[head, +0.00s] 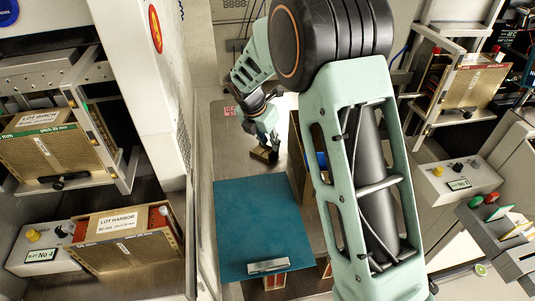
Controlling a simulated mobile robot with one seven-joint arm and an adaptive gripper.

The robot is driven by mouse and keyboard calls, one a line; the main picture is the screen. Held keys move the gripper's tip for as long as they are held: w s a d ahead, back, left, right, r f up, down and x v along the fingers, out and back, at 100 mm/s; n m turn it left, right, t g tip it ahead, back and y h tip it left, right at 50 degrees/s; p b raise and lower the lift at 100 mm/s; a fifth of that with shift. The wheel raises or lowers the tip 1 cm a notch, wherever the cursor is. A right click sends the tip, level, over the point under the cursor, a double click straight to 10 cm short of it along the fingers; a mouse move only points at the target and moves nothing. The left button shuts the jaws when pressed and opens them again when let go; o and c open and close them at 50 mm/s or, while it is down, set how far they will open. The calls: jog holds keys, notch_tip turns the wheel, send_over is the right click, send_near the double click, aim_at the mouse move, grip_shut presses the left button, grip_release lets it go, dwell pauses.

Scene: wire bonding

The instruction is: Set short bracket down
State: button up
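My gripper (264,146) points down over the grey bench top behind the teal mat, in the middle of the head view. A small dark and brassy piece (264,155) shows at its fingertips. It may be the short bracket or part of the fingers; it is too small to tell. I cannot see whether the fingers are open or shut, or whether the piece touches the bench. A silver bracket-like piece (268,265) lies at the front edge of the teal mat (262,215).
My arm covers much of the right centre. Left stand the LOT BIRCH magazine (45,155) and LOT HARBOR magazine (125,245), beside a control box (42,248). Another magazine (470,85) and control box (455,182) are at right. Most of the teal mat is clear.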

aim_at(264, 149)
jog(key=x, duration=0.2)
jog(key=b+x, duration=0.1)
jog(key=x, duration=0.2)
jog(key=shift+w+d+f, duration=0.1)
jog(key=shift+d+f, duration=0.2)
jog(key=shift+c, duration=0.5)
grip_shut()
